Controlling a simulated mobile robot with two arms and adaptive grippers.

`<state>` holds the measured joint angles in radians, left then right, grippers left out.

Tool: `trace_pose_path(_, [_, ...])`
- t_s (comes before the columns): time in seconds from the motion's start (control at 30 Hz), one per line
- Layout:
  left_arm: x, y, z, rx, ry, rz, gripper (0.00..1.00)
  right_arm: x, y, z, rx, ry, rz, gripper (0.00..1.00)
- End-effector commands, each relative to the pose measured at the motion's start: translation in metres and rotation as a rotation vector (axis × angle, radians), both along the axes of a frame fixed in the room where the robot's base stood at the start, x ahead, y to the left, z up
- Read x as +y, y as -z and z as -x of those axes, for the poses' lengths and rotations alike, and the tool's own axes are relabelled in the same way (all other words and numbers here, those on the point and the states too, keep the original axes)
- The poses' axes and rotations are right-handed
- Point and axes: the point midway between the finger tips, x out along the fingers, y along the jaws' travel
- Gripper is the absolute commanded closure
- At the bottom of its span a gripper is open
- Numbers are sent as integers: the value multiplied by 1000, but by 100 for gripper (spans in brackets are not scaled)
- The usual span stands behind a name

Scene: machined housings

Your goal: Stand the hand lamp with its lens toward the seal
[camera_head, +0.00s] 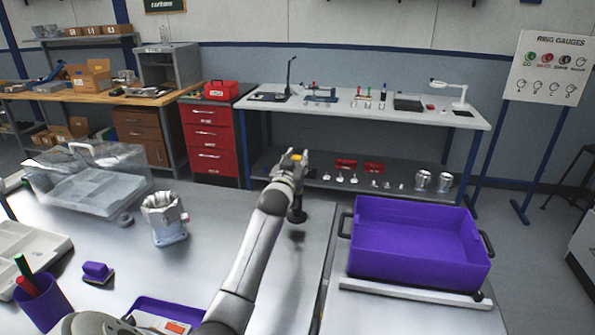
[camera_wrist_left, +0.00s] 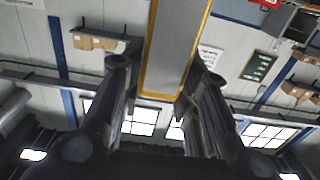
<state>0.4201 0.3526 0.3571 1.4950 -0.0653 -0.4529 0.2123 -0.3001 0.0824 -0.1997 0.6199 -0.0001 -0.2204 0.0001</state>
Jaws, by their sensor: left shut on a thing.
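My left gripper (camera_head: 290,172) is at the far edge of the metal bench, above its surface, with a shadow below it. It is shut on a grey thing with yellow edges, which I take to be the hand lamp (camera_wrist_left: 168,50); in the left wrist view it stands between the two fingers. In the head view only small yellow bits show at the gripper, and I cannot tell which way the lens faces. A silver machined housing (camera_head: 163,218) stands on the bench left of the gripper. I cannot make out the seal for sure. My right gripper is not in view.
A clear lidded case (camera_head: 90,185), a small grey ring (camera_head: 125,220), a purple block (camera_head: 97,272), a purple pen cup (camera_head: 42,303) and a white tray (camera_head: 30,240) lie left. A purple bin (camera_head: 418,245) stands right. The bench between housing and gripper is clear.

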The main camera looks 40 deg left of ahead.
Motion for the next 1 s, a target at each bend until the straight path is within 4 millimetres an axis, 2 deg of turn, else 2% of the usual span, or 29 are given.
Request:
trace_pose_path(0.23, [5, 12, -9, 0, 1, 1, 100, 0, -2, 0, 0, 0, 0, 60])
trace_pose_path(0.43, [4, 37, -8, -1, 0, 3, 100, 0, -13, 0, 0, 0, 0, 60])
trace_pose_path(0.83, [4, 45, -8, -2, 1, 0, 100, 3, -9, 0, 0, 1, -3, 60])
trace_pose_path(0.87, [4, 45, -8, 0, 0, 1, 67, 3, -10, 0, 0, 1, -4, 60])
trace_pose_path(1.0, [4, 45, -8, 0, 1, 1, 49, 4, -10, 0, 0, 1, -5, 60])
